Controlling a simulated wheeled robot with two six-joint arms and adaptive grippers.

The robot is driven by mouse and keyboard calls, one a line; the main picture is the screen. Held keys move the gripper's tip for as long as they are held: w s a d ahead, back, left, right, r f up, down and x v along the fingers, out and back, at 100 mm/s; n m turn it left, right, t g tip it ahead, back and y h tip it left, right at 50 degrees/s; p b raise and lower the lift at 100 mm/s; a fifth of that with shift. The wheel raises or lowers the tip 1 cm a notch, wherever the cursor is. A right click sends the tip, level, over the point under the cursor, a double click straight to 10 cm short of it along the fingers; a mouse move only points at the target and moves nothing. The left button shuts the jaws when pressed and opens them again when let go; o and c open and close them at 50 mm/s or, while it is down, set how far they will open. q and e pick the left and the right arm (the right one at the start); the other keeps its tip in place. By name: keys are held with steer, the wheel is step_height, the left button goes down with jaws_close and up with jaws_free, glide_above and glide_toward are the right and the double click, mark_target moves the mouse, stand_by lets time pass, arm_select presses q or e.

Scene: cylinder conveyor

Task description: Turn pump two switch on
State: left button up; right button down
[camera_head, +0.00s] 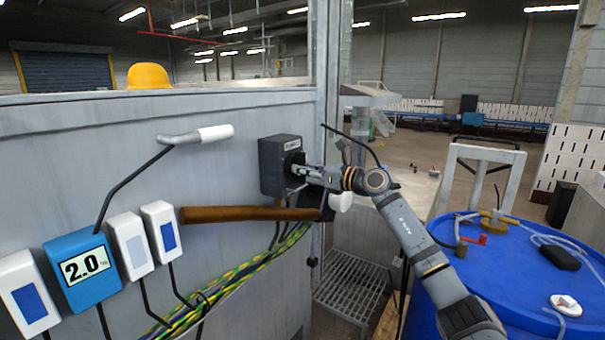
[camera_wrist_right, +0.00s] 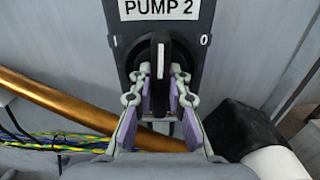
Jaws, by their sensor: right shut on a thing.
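The pump two switch is a dark grey box (camera_head: 272,163) on the grey panel wall in the head view. In the right wrist view its PUMP 2 label (camera_wrist_right: 158,9) shows above a black knob (camera_wrist_right: 160,50), with I at the left and 0 at the right. The knob stands about upright, between the two marks. My right gripper (camera_head: 300,171) reaches the switch face from the right. In the wrist view its two fingers (camera_wrist_right: 160,78) are closed on the sides of the knob. My left gripper is not in view.
A mallet with a wooden handle (camera_head: 245,213) lies across the wall just below the switch; its black and white head (camera_wrist_right: 245,128) is close to my right gripper. Yellow-green cables (camera_head: 225,275) run beneath. A blue drum (camera_head: 500,270) stands at the right.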

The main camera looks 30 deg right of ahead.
steer(key=shift+n, duration=0.4)
steer(key=c, duration=1.3)
jaws_free()
